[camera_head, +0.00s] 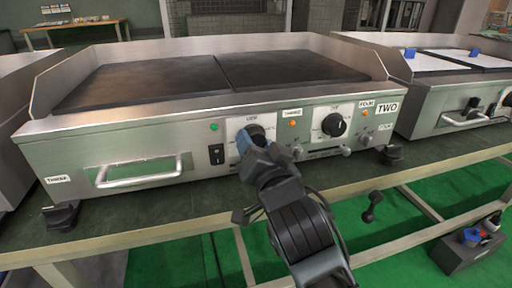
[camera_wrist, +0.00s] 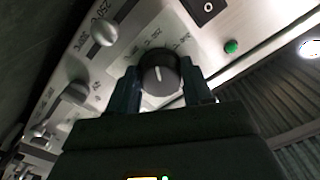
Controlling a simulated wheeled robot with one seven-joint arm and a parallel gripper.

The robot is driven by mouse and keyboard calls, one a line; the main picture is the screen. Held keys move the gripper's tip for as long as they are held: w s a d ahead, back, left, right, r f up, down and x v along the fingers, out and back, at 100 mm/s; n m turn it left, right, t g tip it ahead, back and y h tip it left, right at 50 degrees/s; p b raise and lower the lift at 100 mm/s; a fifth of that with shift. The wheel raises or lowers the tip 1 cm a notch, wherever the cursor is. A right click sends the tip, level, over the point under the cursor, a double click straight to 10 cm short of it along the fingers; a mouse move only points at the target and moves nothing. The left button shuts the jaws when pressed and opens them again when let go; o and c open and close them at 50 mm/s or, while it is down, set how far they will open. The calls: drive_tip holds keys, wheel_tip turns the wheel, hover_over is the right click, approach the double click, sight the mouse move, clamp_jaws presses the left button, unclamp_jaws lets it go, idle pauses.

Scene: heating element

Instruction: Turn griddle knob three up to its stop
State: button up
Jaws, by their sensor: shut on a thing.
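The griddle (camera_head: 215,75) is a stainless steel unit with dark cooking plates and a slanted front panel. Knob three (camera_head: 256,132) is a round black knob on a white dial, left of a small label that seems to read THREE. In the wrist view the knob (camera_wrist: 160,72) shows a short white pointer line aimed toward the lower edge of the picture. My gripper (camera_head: 250,141) is shut on this knob, with one finger on each side in the wrist view (camera_wrist: 160,84). My gripper hides part of the dial in the head view.
Right of it is another black knob (camera_head: 334,124) by a FOUR label. A black switch (camera_head: 216,154), green lamp (camera_head: 214,127) and bar handle (camera_head: 140,172) are to the left. A second griddle (camera_head: 455,95) stands at right.

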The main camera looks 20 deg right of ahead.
drive_tip(key=shift+f, duration=0.1)
idle(0.3)
drive_tip(key=o, duration=1)
drive_tip(key=shift+s+p, duration=0.7)
drive_tip(key=shift+s, duration=3.2)
